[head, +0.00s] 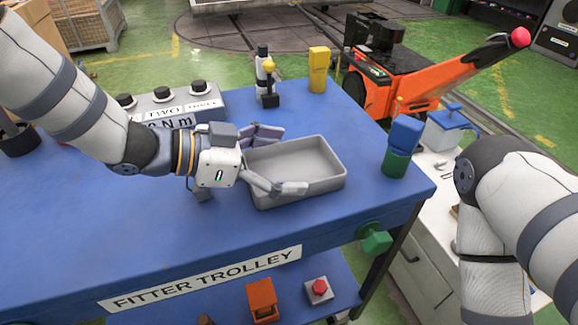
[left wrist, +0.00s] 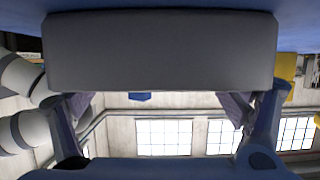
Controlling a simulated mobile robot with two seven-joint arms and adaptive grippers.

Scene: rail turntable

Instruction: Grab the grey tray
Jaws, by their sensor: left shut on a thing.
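The grey tray (head: 325,184) is an empty, shallow rectangular box on the blue trolley top, near its right end. My left gripper (head: 276,160) comes in from the left, with one finger along the tray's far side and one along its near side. It is shut on the tray. In the left wrist view the tray's grey wall (left wrist: 160,50) fills the upper middle, with fingers at both sides. The tray looks level; I cannot tell whether it is lifted. My right arm shows at the right, but its gripper is out of view.
The blue trolley (head: 120,235) carries a grey box with black knobs (head: 165,103), a yellow block (head: 318,70) and a blue-green object (head: 401,147). An orange machine (head: 425,85) stands behind at right. The trolley top in front of the tray is clear.

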